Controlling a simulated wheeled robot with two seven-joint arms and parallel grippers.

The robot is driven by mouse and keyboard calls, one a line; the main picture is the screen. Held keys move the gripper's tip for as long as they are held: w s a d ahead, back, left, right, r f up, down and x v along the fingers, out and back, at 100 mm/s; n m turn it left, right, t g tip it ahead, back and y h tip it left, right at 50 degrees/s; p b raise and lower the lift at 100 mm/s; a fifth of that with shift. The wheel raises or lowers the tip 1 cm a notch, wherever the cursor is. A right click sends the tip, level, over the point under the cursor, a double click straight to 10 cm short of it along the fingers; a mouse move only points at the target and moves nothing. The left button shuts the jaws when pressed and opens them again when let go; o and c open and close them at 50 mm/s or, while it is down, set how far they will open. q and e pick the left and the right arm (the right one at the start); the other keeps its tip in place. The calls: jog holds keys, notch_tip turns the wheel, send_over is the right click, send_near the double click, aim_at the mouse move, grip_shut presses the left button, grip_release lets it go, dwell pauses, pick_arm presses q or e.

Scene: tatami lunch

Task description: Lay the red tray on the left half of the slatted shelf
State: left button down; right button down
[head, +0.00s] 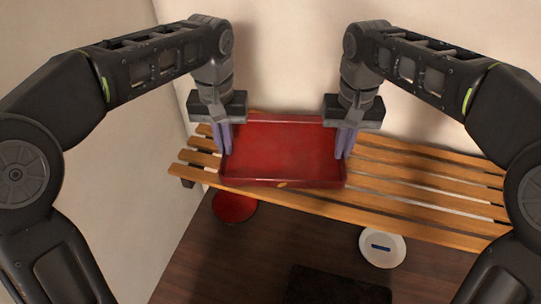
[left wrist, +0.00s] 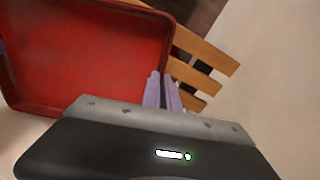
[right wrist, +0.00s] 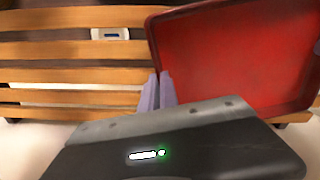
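The red tray (head: 285,150) is level and upright over the left half of the slatted shelf (head: 315,203). Its front edge runs at a slight angle to the slats. I cannot tell whether it touches the slats or is just above them. My left gripper (head: 225,152) is shut on the tray's left side wall, and the tray also shows in the left wrist view (left wrist: 90,50). My right gripper (head: 343,154) is shut on its right side wall, as the right wrist view shows too (right wrist: 235,55). The tray is empty and hides the slats beneath it.
The shelf's right half is bare. Below the shelf's front edge are a red round dish (head: 234,207), a white plate (head: 382,247) with a dark blue mark, and a dark mat (head: 335,287). Walls stand behind and to the left.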

pick_arm(q)
jog(key=c, duration=2)
grip_release()
jog(key=shift+f, duration=0.1)
pick_arm(e)
jog(key=c, duration=2)
grip_release()
jog(key=shift+f, duration=0.1)
pick_arm(q)
jog(key=o, duration=0.4)
pick_arm(e)
jog(key=o, duration=0.4)
